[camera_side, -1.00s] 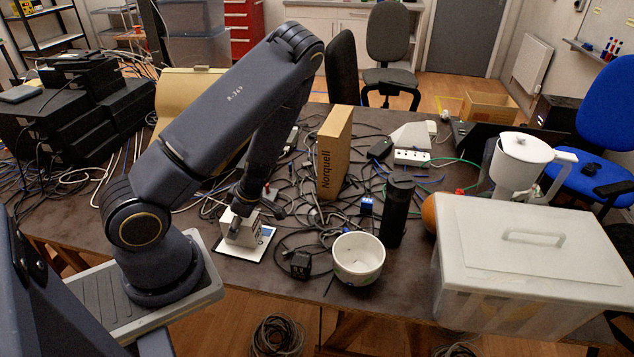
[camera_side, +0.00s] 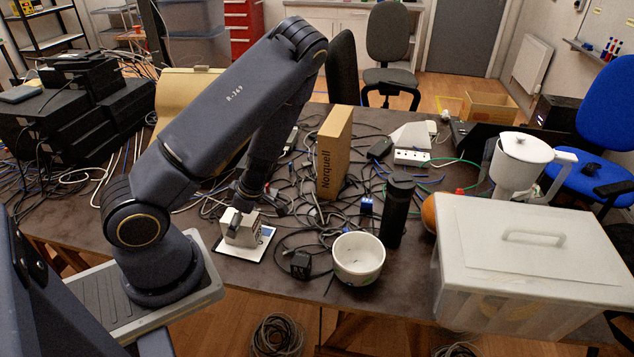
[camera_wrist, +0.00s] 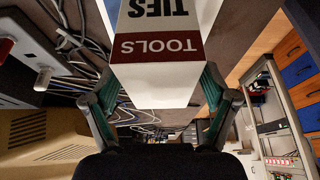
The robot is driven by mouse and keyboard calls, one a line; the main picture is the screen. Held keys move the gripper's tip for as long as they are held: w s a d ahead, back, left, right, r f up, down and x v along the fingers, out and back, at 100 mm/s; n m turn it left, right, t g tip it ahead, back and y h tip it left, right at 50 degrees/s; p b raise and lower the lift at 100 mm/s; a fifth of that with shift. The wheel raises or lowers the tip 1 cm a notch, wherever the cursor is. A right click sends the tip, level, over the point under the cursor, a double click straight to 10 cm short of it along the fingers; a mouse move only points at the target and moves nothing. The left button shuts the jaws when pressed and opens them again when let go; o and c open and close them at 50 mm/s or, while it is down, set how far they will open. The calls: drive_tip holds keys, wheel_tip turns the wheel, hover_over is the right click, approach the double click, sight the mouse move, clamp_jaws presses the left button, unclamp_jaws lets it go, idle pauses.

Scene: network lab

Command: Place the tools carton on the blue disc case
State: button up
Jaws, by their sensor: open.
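The tools carton (camera_side: 243,231) is a small pale box, standing on the flat blue disc case (camera_side: 262,244), whose white border and blue patch show around it. In the wrist view the carton (camera_wrist: 160,80) shows a dark red TOOLS band and the word TIES, and fills the space between my fingers. My gripper (camera_side: 240,222) is at the carton, with a dark finger against its near side in the side view. In the wrist view my gripper (camera_wrist: 162,85) has its fingers on both sides of the carton, open. Whether they touch it, I cannot tell.
A brown Norquell box (camera_side: 333,155) stands upright behind and right. A white bowl (camera_side: 358,260), a black bottle (camera_side: 397,212) and a lidded clear bin (camera_side: 520,265) stand to the right. Tangled cables and a black adapter (camera_side: 300,264) lie close to the disc case.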

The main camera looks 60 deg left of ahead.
drive_tip(key=v, duration=1)
drive_tip(key=shift+w+d+r, duration=0.1)
drive_tip(key=shift+d+r, duration=0.05)
drive_tip(key=w+d+r+m+t+h, duration=0.3)
drive_tip(key=d+r+m+t+h, duration=0.15)
drive_tip(key=d+r+m, duration=0.6)
drive_tip(key=s+d+r+m+t, duration=0.2)
drive_tip(key=d+r+m, duration=0.1)
drive_tip(key=r+m, duration=0.3)
drive_tip(key=s+d+r+m+t+y, duration=0.1)
drive_tip(key=s+d+r+m+t, duration=0.1)
drive_tip(key=r+m, duration=0.5)
drive_tip(key=s+d+m, duration=0.1)
drive_tip(key=d+m, duration=0.1)
drive_tip(key=m, duration=0.1)
drive_tip(key=shift+r, duration=0.3)
